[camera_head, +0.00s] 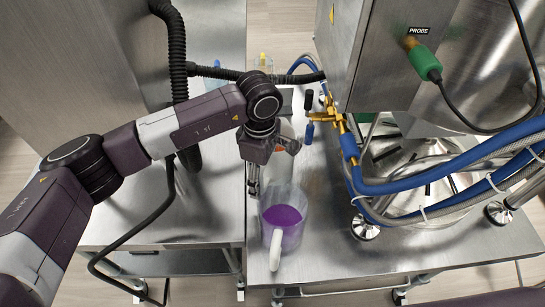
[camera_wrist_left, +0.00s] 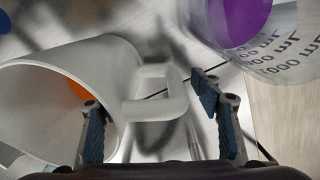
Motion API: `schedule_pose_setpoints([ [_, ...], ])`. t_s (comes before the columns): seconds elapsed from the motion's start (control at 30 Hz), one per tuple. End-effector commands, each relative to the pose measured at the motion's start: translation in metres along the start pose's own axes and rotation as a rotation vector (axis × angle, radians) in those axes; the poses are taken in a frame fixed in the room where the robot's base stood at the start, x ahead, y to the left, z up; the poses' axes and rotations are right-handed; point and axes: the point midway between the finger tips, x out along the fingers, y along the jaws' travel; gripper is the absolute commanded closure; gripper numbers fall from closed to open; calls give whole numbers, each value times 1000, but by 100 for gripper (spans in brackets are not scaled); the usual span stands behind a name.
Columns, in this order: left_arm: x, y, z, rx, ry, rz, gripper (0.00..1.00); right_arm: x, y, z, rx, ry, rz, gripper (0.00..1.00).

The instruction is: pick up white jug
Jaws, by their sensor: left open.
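The white jug (camera_wrist_left: 75,75) fills the left of the wrist view, its wide mouth facing left and something orange showing inside. Its handle (camera_wrist_left: 165,108) sticks out to the right, into the space between my finger pads. My left gripper (camera_wrist_left: 147,95) is open, one finger in front of the jug's body and the other beyond the handle; I cannot tell whether either touches. In the head view the left gripper (camera_head: 256,186) points down at the table, and the white jug (camera_head: 284,168) is mostly hidden behind it and the wrist. My right gripper is out of view.
A clear measuring jug with purple liquid (camera_head: 284,217) stands close in front, its white handle toward the table's near edge. It also shows in the wrist view (camera_wrist_left: 275,45). Right are a steel machine (camera_head: 385,55) and blue hoses (camera_head: 430,183). The front right tabletop (camera_head: 400,255) is clear.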

Motion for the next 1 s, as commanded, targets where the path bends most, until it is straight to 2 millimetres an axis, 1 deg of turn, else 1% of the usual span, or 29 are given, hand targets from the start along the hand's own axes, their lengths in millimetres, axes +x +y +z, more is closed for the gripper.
schedule_pose_setpoints([
  [0.03,5,-1,0,0,-1,-2,40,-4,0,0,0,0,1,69],
  [0.17,15,0,0,1,0,1,40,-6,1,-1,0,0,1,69],
  [0.4,17,0,0,2,0,2,42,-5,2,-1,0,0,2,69],
  [0.93,17,0,0,1,0,-1,100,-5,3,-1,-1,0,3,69],
  [1.0,17,-1,0,1,0,-1,100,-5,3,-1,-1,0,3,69],
])
